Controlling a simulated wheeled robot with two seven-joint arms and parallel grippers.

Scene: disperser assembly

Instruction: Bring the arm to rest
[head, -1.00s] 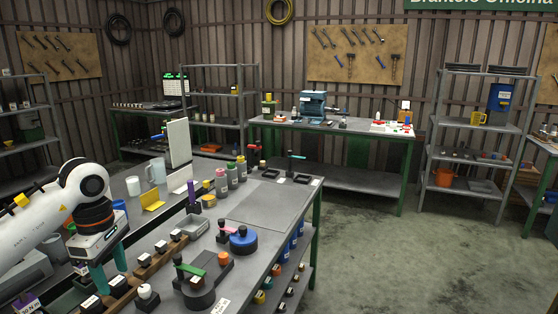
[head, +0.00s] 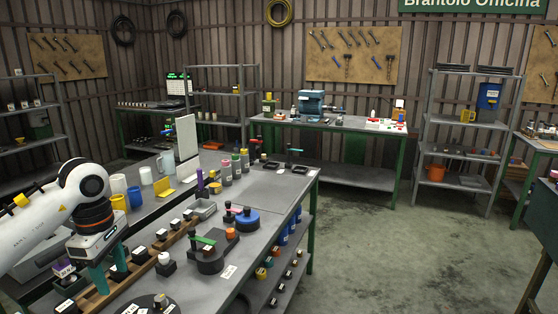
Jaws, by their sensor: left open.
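My left arm comes in from the left of the head view. My left gripper (head: 109,272) points down with its two teal fingers apart, above the near left part of the workbench (head: 262,204). The fingers overlap a wooden rack (head: 150,266) that holds several dark blocks with white tops. I see nothing held between the fingers, and I cannot tell whether they touch the rack. My right gripper is out of the view.
A dark fixture with a green bar (head: 204,239) and a blue round part (head: 247,220) stand right of the rack. A dark disc (head: 152,306) is at the bottom edge. Open floor (head: 370,240) lies to the right.

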